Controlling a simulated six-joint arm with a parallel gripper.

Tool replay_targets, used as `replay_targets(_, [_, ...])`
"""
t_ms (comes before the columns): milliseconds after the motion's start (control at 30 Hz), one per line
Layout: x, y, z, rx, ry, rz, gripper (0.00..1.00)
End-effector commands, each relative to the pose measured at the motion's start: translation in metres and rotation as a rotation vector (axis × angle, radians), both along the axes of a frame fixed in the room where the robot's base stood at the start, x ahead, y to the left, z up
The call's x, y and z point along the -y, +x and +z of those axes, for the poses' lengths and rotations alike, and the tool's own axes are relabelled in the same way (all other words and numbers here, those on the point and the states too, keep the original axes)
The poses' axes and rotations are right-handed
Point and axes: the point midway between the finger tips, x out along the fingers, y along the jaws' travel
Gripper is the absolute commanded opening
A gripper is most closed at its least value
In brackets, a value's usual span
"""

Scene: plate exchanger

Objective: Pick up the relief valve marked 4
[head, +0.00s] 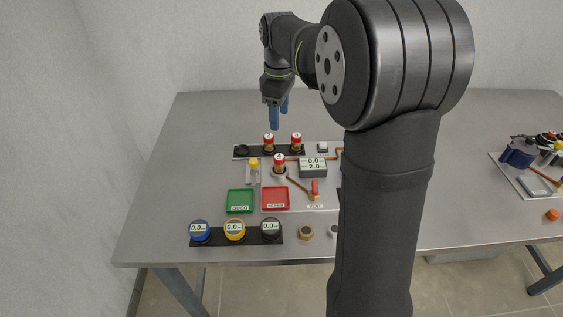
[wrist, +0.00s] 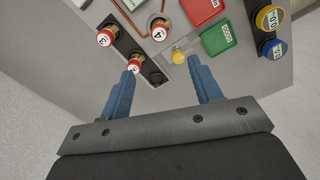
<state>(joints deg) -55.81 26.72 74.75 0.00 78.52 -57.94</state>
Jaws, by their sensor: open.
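The relief valve marked 4 (wrist: 159,30) has a red cap with a white top and a brass body. It stands upright on the fitting among the copper pipes; in the head view it (head: 279,160) is in front of the black rack. My gripper (wrist: 163,64) is open and empty, its blue fingers apart. In the head view my gripper (head: 278,116) hangs above and behind the rack. The valve lies beyond the fingertips, not between them. The tip of one finger overlaps a rack valve (wrist: 134,65) in the wrist view; I cannot tell whether they touch.
The black rack (head: 242,151) holds two similar red-capped valves, with an empty left slot. A yellow knob (head: 253,164) is left of valve 4. Green (head: 240,200) and red (head: 275,198) trays lie in front. A pressure display (head: 313,167) is at right, several gauges (head: 235,229) at the front.

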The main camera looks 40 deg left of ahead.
Motion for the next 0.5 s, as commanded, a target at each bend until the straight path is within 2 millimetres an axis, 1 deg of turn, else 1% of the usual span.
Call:
replay_targets(100, [0.001, -0.001, -0.004, -0.001, -0.001, -0.190, 0.58])
replay_targets(233, [0.001, -0.002, -0.007, 0.000, 0.000, -0.341, 0.58])
replay_targets(367, [0.002, -0.002, -0.011, 0.000, 0.000, -0.408, 0.58])
replay_targets(467, [0.002, -0.002, -0.023, -0.002, -0.004, -0.418, 0.58])
replay_targets(500, [0.002, -0.002, -0.031, -0.002, -0.004, -0.418, 0.58])
